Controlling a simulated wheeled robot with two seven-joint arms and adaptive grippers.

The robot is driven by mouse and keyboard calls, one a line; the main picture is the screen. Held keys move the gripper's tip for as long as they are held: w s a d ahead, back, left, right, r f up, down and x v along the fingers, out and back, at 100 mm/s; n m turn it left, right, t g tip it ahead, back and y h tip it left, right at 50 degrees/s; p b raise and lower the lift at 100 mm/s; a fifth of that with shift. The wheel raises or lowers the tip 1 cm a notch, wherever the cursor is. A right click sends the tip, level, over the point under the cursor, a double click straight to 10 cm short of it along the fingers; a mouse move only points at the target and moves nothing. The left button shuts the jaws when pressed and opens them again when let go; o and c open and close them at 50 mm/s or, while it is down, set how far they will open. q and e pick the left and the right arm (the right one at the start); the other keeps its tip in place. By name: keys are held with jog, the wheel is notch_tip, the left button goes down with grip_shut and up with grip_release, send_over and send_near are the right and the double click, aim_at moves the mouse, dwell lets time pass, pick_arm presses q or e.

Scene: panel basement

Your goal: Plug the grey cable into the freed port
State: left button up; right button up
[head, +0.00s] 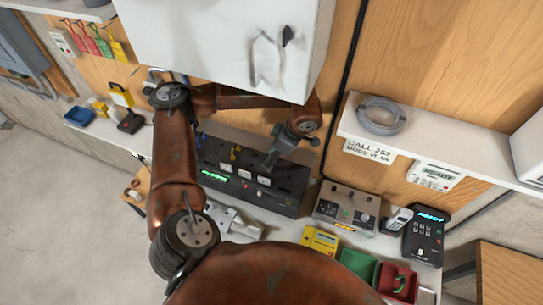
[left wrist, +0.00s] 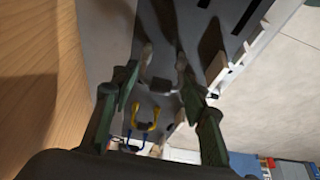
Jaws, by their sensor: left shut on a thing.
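My left gripper (head: 272,157) reaches down over the dark port panel (head: 285,200). In the left wrist view its fingers (left wrist: 163,75) are closed around a small grey piece (left wrist: 162,86), which looks like a plug. I cannot make out its cable. The panel has a lit green display (head: 214,176) and several pale port blocks (head: 264,181) along its face. A yellow cable (head: 235,152) is at its upper left. In the left wrist view a yellow loop (left wrist: 146,122) and a blue loop (left wrist: 130,141) show beyond the fingers. I cannot tell which port is free. My right gripper is out of view.
A white cabinet (head: 215,40) hangs above the arm. A shelf at right holds a grey cable coil (head: 381,117). A knobbed box (head: 346,207), a yellow meter (head: 320,241), a phone (head: 397,221), a black READY device (head: 424,235) and green and red bins (head: 398,283) crowd the bench.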

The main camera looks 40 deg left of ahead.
pick_arm(q)
jog(key=shift+f+b, duration=0.35)
jog(key=shift+b, duration=0.15)
dwell(0.8)
jog(key=shift+f+b, duration=0.4)
jog(key=shift+b, duration=0.2)
dwell(1.4)
dwell(0.4)
jog(key=o, duration=1.1)
jog(key=o, duration=0.4)
jog(key=shift+r, duration=0.15)
